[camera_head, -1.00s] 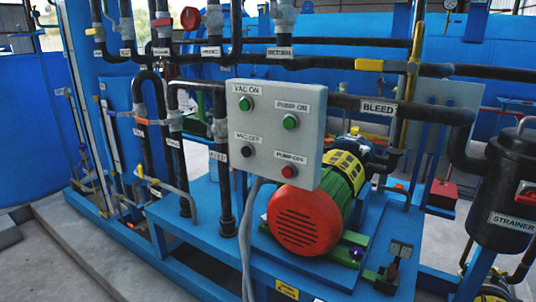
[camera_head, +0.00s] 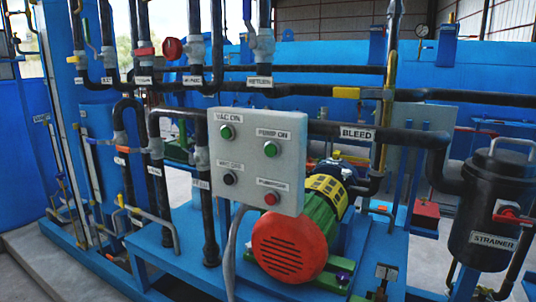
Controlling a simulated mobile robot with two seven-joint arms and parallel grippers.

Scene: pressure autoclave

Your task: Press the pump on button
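A grey control box (camera_head: 252,192) stands in the middle of the view on a grey conduit. The pump on button (camera_head: 270,149) is green and sits at the box's upper right, under a "PUMP ON" label (camera_head: 273,134). A second green button (camera_head: 226,132) is at the upper left under "VAC ON". A black button (camera_head: 229,178) is at the lower left, and a red button (camera_head: 270,198) is at the lower right under a label too blurred to read fully. Neither of my grippers is in view.
Behind the box are a red and green pump motor (camera_head: 290,245) and black pipes. A black strainer vessel (camera_head: 487,215) stands at the right. Blue tanks fill the background. No object stands in front of the box's button face.

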